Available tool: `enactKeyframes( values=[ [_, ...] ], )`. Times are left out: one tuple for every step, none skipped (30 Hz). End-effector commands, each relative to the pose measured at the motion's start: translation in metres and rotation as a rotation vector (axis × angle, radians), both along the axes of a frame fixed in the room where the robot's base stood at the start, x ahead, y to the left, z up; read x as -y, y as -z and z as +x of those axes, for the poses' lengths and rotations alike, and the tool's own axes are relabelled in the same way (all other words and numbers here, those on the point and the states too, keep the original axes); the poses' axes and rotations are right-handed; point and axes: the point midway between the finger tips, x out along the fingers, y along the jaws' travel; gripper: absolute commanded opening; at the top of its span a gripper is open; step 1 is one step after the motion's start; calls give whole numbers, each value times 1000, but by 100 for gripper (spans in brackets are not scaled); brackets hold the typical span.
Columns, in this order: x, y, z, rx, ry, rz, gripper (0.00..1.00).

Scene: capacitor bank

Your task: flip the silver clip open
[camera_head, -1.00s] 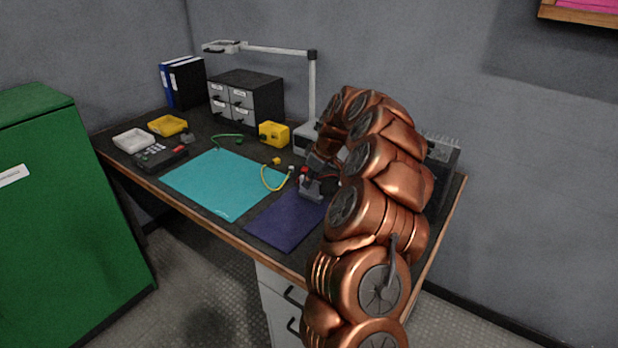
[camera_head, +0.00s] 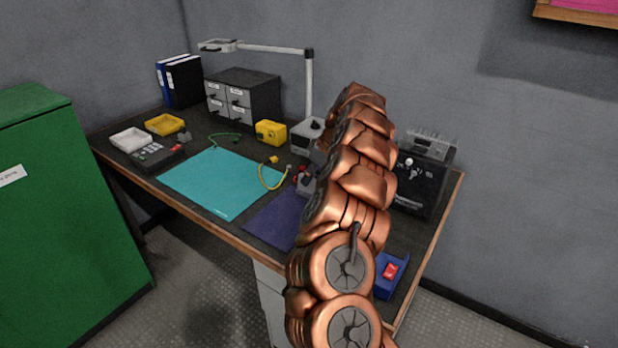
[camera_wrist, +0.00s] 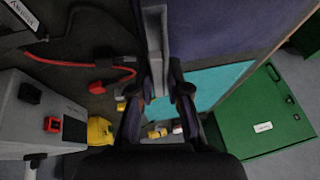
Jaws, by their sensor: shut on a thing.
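The silver clip (camera_wrist: 154,40) shows in the wrist view as a long grey piece running from the top edge down between my fingers. My gripper (camera_wrist: 160,95) has a dark finger on each side of its lower end and is shut on it. The fingers hide where they touch, and I cannot tell how far the clip is turned. In the head view a small grey piece (camera_head: 307,186) shows at the edge of the navy mat, beside my copper arm. My arm hides the gripper there.
A red cable (camera_wrist: 80,64) lies close to my gripper. A navy mat (camera_head: 268,222) and a turquoise mat (camera_head: 215,182) cover the bench. A green cabinet (camera_head: 50,220) is at left.

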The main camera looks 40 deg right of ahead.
Motion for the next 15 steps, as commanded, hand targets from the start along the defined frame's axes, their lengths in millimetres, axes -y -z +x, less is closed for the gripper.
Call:
enactKeyframes(
  values=[
    [1, 0, 0, 1, 2, -2, 0],
    [1, 0, 0, 1, 2, -2, 0],
    [1, 0, 0, 1, 2, -1, 0],
    [1, 0, 0, 1, 2, -2, 0],
    [1, 0, 0, 1, 2, -2, 0],
    [1, 0, 0, 1, 2, -2, 0],
    [1, 0, 0, 1, 2, -2, 0],
    [1, 0, 0, 1, 2, -2, 0],
    [1, 0, 0, 1, 2, -2, 0],
    [1, 0, 0, 1, 2, -2, 0],
    [1, 0, 0, 1, 2, -2, 17],
    [1, 0, 0, 0, 2, -2, 21],
    [1, 0, 0, 0, 2, -2, 24],
    [1, 0, 0, 0, 2, -1, 27],
    [1, 0, 0, 0, 2, -1, 31]
  ],
)
